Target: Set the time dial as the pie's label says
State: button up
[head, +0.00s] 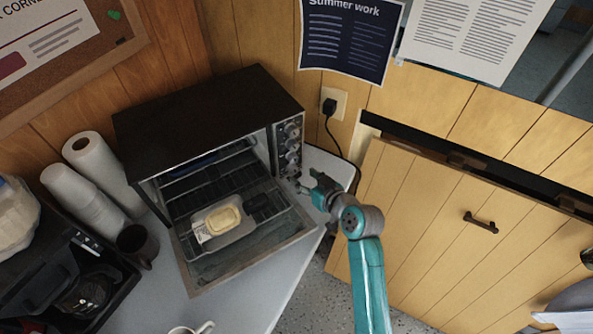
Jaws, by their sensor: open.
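The toaster oven (205,110) stands on the counter with its door (240,262) folded down open. A pale yellow pie (222,220) in a light dish sits low at the oven's open front. A whitish patch at its left may be the label, too small to read. The control panel (283,150) on the oven's right front has several round dials in a column. Their markings are too small to read, and I cannot tell which is the time dial. My gripper (308,184) is open beside the panel's lower end. Whether it touches a dial is unclear.
Paper rolls or cup stacks (95,170), a dark mug (137,243) and a black coffee machine (65,275) stand left of the oven. A white cup (190,328) is at the front. A power cord (328,125) hangs behind the oven's right side.

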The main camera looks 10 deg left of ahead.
aim_at(295, 171)
jog(key=shift+x, duration=2.55)
grip_shut()
